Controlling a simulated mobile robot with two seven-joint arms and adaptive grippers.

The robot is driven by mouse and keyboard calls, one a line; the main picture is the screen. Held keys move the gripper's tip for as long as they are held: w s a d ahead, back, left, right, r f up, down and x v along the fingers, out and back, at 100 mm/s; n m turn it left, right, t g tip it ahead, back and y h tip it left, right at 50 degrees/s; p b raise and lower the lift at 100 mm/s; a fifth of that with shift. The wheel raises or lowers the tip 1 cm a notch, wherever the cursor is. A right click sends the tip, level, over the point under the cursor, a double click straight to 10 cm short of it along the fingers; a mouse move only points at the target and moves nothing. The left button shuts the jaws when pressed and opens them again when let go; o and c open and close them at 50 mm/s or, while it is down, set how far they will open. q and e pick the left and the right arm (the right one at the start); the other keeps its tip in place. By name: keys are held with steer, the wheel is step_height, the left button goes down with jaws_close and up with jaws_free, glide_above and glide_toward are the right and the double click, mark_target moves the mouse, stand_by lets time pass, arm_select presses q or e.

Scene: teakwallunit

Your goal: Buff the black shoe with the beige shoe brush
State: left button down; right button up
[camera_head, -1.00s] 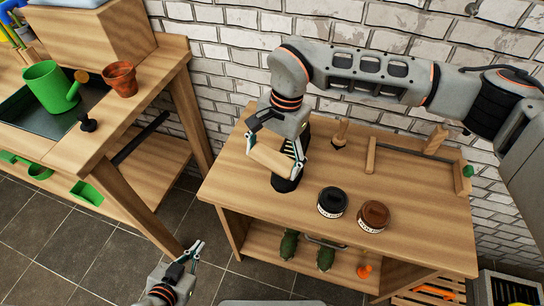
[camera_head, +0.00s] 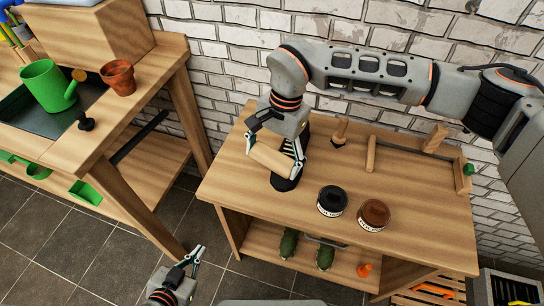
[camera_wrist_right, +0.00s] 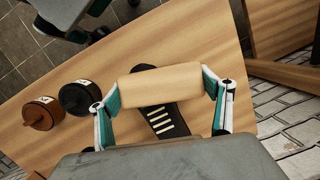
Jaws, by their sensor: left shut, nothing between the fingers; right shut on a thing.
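The beige shoe brush (camera_head: 271,159) is a pale wooden block held crosswise in my right gripper (camera_head: 274,154). In the right wrist view the brush (camera_wrist_right: 160,84) spans between the two fingers, over one end of the black shoe (camera_wrist_right: 166,118), whose pale laces show. In the head view the black shoe (camera_head: 284,184) lies on the bench, largely hidden under the brush and gripper. Whether the bristles touch the shoe cannot be told. My left gripper (camera_head: 195,253) is shut and empty, low in front of the bench and away from the shoe.
On the bench (camera_head: 420,229), a black polish jar (camera_head: 331,201) and a brown polish jar (camera_head: 373,214) stand right of the shoe. Wooden tools (camera_head: 341,131) lie behind. A potting table with a green watering can (camera_head: 48,86) stands left. The brick wall is close behind.

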steer(key=shift+w+d+f, duration=0.1)
steer(key=shift+w+f, duration=0.15)
steer(key=shift+f, duration=0.35)
